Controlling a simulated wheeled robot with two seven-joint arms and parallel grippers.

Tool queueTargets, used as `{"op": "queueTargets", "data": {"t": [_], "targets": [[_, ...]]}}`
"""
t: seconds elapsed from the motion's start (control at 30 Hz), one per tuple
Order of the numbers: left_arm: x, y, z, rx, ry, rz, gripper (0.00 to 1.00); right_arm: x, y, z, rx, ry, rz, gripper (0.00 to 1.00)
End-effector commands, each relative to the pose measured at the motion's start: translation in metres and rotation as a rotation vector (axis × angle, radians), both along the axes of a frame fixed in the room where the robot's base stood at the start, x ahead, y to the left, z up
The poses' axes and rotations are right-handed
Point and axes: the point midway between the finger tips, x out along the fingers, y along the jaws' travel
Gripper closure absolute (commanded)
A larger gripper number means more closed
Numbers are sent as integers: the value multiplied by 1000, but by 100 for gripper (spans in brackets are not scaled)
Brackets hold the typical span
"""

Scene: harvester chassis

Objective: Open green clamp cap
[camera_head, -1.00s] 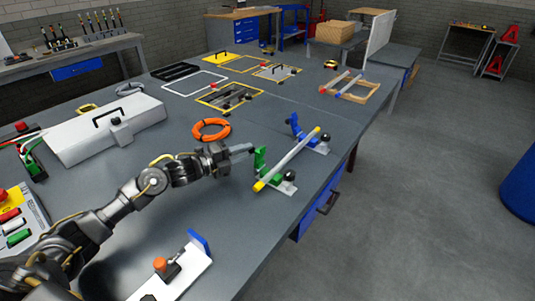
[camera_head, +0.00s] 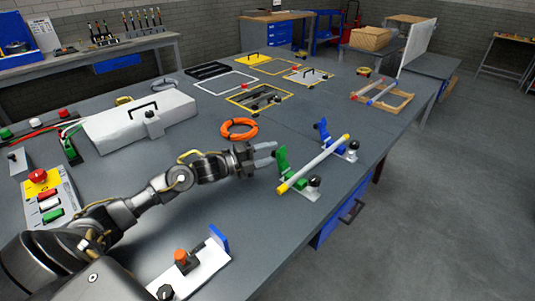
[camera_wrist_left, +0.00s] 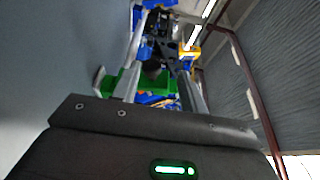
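The green clamp (camera_head: 282,162) stands on the table at the near end of a white tube (camera_head: 320,162) with a yellow end. Its green part stands up on the left of the tube, and a black knob is on the right. My left gripper (camera_head: 274,153) is just left of the green part, with its fingers apart. In the left wrist view, green (camera_wrist_left: 127,82) shows between and behind the spread fingers (camera_wrist_left: 160,80); contact cannot be told. The blue clamp (camera_head: 323,134) stands at the tube's far end. My right gripper is not in view.
An orange cable coil (camera_head: 239,128) lies behind my left gripper. A white case (camera_head: 140,122) is further left. A white fixture with a blue plate (camera_head: 219,239) is at the near edge. The table's right edge is close to the clamps.

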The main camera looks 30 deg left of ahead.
Motion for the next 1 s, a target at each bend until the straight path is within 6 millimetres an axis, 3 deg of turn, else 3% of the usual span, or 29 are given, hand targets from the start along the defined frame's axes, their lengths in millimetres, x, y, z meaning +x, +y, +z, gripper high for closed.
{"op": "queueTargets", "data": {"t": [0.37,0.7,1.0], "targets": [[-10,6,-3,1,2,-2,57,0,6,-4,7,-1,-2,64],[-62,43,-4,3,5,-2,57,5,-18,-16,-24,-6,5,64],[-86,60,-1,0,1,-2,57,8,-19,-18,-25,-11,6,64]]}}
